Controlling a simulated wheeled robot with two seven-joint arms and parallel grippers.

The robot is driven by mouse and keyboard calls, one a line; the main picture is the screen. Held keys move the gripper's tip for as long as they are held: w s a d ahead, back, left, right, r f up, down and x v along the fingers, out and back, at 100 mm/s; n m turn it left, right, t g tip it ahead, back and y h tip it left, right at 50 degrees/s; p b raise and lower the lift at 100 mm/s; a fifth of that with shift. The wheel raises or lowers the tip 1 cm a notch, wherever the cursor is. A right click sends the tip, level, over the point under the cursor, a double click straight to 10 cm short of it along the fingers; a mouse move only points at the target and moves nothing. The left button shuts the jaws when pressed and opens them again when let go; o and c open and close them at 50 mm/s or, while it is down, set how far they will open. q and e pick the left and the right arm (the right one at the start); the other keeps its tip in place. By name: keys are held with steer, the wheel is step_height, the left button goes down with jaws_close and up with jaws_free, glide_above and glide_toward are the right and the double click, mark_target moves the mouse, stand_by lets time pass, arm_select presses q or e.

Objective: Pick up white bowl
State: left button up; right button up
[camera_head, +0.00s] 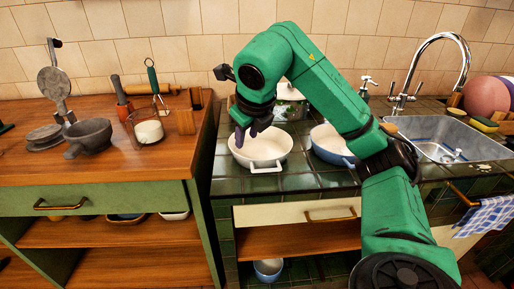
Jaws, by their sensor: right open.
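A white, round, shallow bowl-like vessel (273,151) with a handle at its front stands on the dark green tiled counter. My right gripper (246,135) is open, its dark fingers pointing down over the left back part of the vessel's opening. The gripper and wrist cover part of its back rim. I cannot tell whether the fingers touch it. My left gripper is not in view.
A blue pan with a pale inside (330,148) stands just right, partly behind my green arm. A lidded pot (291,104) is behind. The sink (440,135) is right. A wooden counter (100,168) at left holds a grey mortar (88,136) and a glass jar (148,129).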

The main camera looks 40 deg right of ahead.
mark_target(242, 158)
steer(key=x, duration=0.4)
steer(key=b+x, duration=0.1)
steer(key=x, duration=0.1)
steer(key=shift+s+a+f, duration=0.1)
steer(key=shift+s+f, duration=0.1)
steer(key=shift+f, duration=0.15)
steer(key=shift+x, duration=1.15)
steer(key=x, duration=0.4)
steer(key=shift+w, duration=0.35)
steer(key=shift+c, duration=1)
jaws_close()
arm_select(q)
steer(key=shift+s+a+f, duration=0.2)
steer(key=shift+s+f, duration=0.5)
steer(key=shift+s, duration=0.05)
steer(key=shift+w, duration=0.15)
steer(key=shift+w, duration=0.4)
